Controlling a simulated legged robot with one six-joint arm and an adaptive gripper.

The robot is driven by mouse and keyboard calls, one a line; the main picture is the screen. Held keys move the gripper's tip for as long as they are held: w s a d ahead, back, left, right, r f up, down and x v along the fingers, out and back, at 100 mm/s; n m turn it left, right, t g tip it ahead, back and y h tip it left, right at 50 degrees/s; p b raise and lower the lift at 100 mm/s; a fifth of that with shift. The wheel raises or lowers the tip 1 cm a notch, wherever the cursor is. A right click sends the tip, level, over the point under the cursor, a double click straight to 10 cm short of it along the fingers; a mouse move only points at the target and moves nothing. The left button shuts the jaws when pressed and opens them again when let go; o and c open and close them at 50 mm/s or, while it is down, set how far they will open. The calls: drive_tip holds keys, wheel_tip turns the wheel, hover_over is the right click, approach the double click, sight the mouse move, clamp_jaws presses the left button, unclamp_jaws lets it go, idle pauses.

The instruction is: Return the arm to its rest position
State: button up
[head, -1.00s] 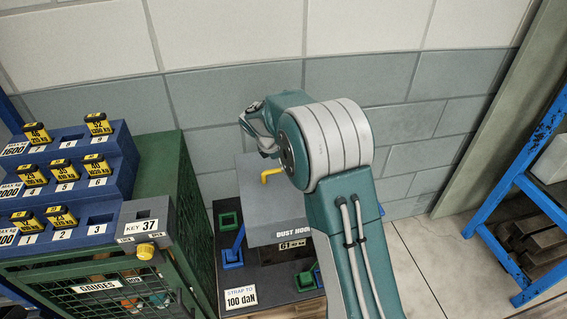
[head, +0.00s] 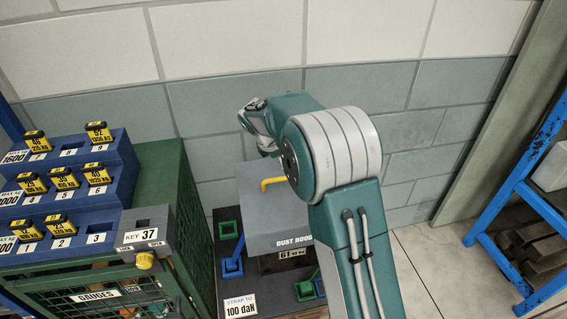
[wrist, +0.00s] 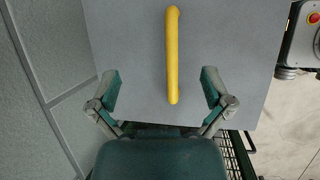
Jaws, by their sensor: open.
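My arm (head: 335,160) rises from the bottom of the head view and bends at its grey-banded joint towards the left. Beyond the fingers is the grey dust hood (wrist: 225,55) with a yellow handle (wrist: 173,55). The handle lies between the finger lines but is not gripped. In the head view the hood (head: 268,215) stands below and beside the arm, partly covered by it.
A green gauge cage (head: 100,285) with a blue stepped rack (head: 75,195) of yellow-black blocks stands at left. A blue shelf frame (head: 530,195) stands at right. The tiled wall (head: 400,110) is close behind; floor (head: 425,260) is clear right of my arm.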

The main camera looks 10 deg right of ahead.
drive_tip(key=shift+r, duration=0.65)
drive_tip(key=shift+s+r, duration=0.1)
drive_tip(key=shift+r, duration=0.1)
drive_tip(key=s+d+r+m+t+y, duration=0.1)
drive_tip(key=s+r+m+y, duration=0.1)
drive_tip(key=s+r+m, duration=0.95)
drive_tip(key=s+a+m+t+y, duration=0.1)
drive_tip(key=s+m, duration=0.5)
drive_tip(key=s, duration=1.8)
drive_tip(key=shift+s+t+y, duration=0.25)
drive_tip(key=shift+t+y, duration=0.55)
drive_tip(key=shift+r, duration=0.1)
